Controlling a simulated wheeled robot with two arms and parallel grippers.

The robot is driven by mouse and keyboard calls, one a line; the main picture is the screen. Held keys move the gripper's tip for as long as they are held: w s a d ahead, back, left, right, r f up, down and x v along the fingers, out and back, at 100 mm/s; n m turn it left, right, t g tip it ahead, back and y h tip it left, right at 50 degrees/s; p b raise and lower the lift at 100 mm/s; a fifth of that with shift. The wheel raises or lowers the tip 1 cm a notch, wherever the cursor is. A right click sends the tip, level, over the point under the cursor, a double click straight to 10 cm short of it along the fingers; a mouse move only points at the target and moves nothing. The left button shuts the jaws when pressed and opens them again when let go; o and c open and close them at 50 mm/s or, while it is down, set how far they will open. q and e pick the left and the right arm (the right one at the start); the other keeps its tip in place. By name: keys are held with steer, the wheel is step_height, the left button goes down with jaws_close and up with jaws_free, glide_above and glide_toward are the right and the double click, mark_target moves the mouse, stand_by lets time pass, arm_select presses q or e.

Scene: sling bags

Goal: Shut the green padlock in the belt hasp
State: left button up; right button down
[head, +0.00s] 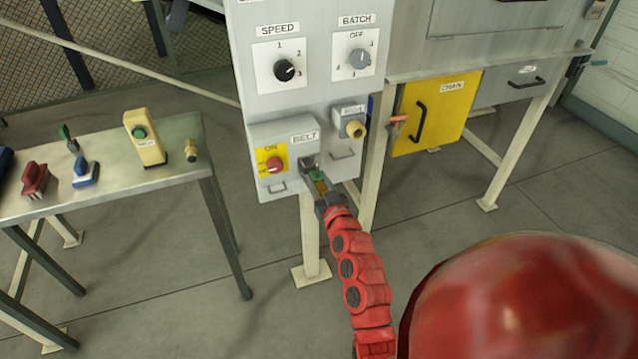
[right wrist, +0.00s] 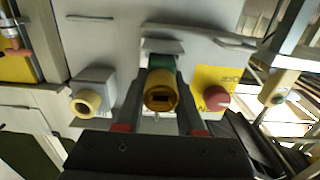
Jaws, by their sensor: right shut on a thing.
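The green padlock (head: 320,184) is at the belt hasp (head: 309,164), under the BELT label on the grey panel. In the right wrist view the padlock (right wrist: 161,92) shows its yellow-brass end with a dark slot towards the camera, and its green body behind. My right gripper (head: 321,193) is shut on the padlock, one finger on each side. The hasp also shows in the right wrist view (right wrist: 163,47), just beyond the padlock. The shackle is hidden, so I cannot tell whether it is through the hasp or closed. My left gripper is not in view.
A yellow CHAIN door (head: 436,112) is at right.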

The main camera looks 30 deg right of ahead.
steer(key=shift+x, duration=1.25)
steer(key=shift+f+b, duration=0.1)
steer(key=shift+b, duration=0.45)
steer(key=shift+c, duration=2.2)
jaws_free()
steer(key=o, duration=0.4)
steer(key=shift+o, duration=0.2)
steer(key=shift+s, duration=0.1)
